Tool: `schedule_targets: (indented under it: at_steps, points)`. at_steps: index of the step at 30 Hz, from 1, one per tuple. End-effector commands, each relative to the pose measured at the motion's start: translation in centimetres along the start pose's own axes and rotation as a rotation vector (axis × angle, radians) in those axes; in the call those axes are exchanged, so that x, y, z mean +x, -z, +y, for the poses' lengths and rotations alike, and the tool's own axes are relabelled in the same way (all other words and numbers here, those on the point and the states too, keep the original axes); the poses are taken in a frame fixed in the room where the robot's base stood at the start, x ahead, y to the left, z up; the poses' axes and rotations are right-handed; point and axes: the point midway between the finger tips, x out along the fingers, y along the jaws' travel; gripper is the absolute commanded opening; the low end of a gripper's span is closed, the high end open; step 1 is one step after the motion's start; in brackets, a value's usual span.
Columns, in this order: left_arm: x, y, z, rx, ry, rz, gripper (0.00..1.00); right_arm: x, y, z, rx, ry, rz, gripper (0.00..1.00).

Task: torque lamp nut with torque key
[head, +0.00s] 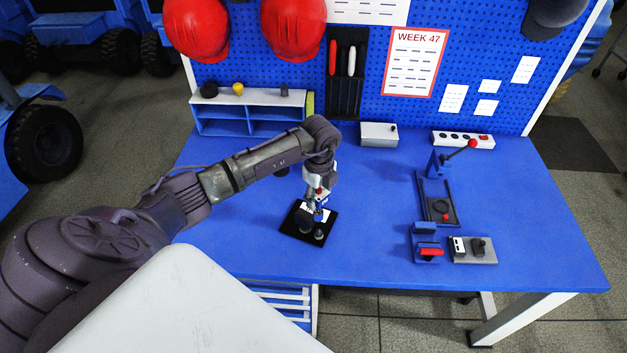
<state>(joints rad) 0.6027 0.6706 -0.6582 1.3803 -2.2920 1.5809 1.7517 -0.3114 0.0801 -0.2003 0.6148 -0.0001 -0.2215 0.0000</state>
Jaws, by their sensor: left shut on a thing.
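My left gripper (318,208) points down over a small black plate (290,226) on the blue bench. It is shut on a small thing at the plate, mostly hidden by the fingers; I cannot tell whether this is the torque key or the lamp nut. The plate carries a white label, a dark round part (305,226) and a small grey knob (319,235) near its front edge. Bits of red and blue show at the fingers. My right gripper is not in view.
On the right stand a blue clamp fixture with a red-ball lever (472,144), a red-handled block (430,252) and a grey plate with a black knob (485,257). A shelf (225,128), a grey box (379,134) and a switch strip (462,139) line the back. The bench's front middle is clear.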

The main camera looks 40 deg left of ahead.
Motion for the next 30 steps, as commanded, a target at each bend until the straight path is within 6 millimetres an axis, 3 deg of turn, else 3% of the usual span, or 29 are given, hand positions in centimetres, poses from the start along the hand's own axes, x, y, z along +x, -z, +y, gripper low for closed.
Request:
schedule_targets:
  at_steps: [10,20,30]
  points:
    - [2.5,0.2,0.1,-0.018,0.0,0.002,0.0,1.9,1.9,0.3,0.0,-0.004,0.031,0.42]
    - [5.8,0.1,0.0,-0.017,0.0,0.001,0.0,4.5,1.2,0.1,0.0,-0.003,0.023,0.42]
    - [5.2,0.1,0.1,-0.016,0.0,0.001,0.0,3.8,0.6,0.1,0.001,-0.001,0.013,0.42]
